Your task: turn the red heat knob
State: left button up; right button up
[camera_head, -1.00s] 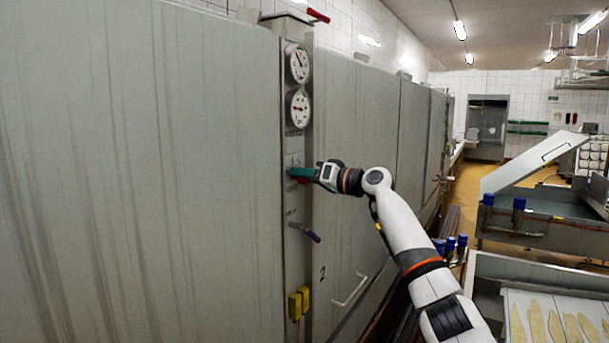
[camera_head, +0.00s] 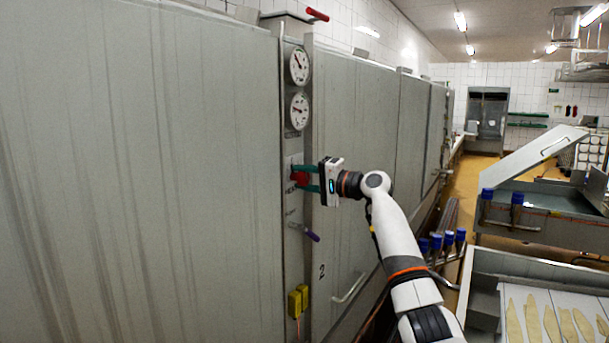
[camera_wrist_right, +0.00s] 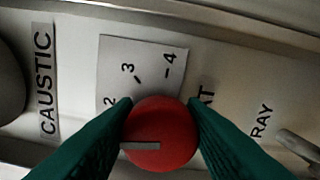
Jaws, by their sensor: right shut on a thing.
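The red heat knob (camera_head: 300,179) sits on the narrow control panel between the grey cabinet doors. In the right wrist view the knob (camera_wrist_right: 160,132) is round, with a grey pointer bar lying nearly level toward its left. My right gripper (camera_head: 302,178) reaches it from the right, its green fingers on either side. In the wrist view the fingers press against the knob's left and right sides, so the gripper is shut on it. A label plate (camera_wrist_right: 140,70) behind it shows 2, 3 and 4. My left gripper is not in view.
Two white dials (camera_head: 299,66) are above the knob. A door handle (camera_head: 350,288) projects at lower right. Steel vats (camera_head: 540,275) stand at the right, with yellow floor behind.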

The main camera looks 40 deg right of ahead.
jog(key=shift+m, duration=0.8)
jog(key=shift+p, duration=0.3)
jog(key=o, duration=1)
jog(key=shift+f, duration=0.1)
jog(key=shift+c, duration=0.2)
jog(key=shift+s+d+b, duration=0.15)
jog(key=shift+s+b, duration=0.15)
jog(key=b+v, duration=0.5)
jog(key=v, duration=0.6)
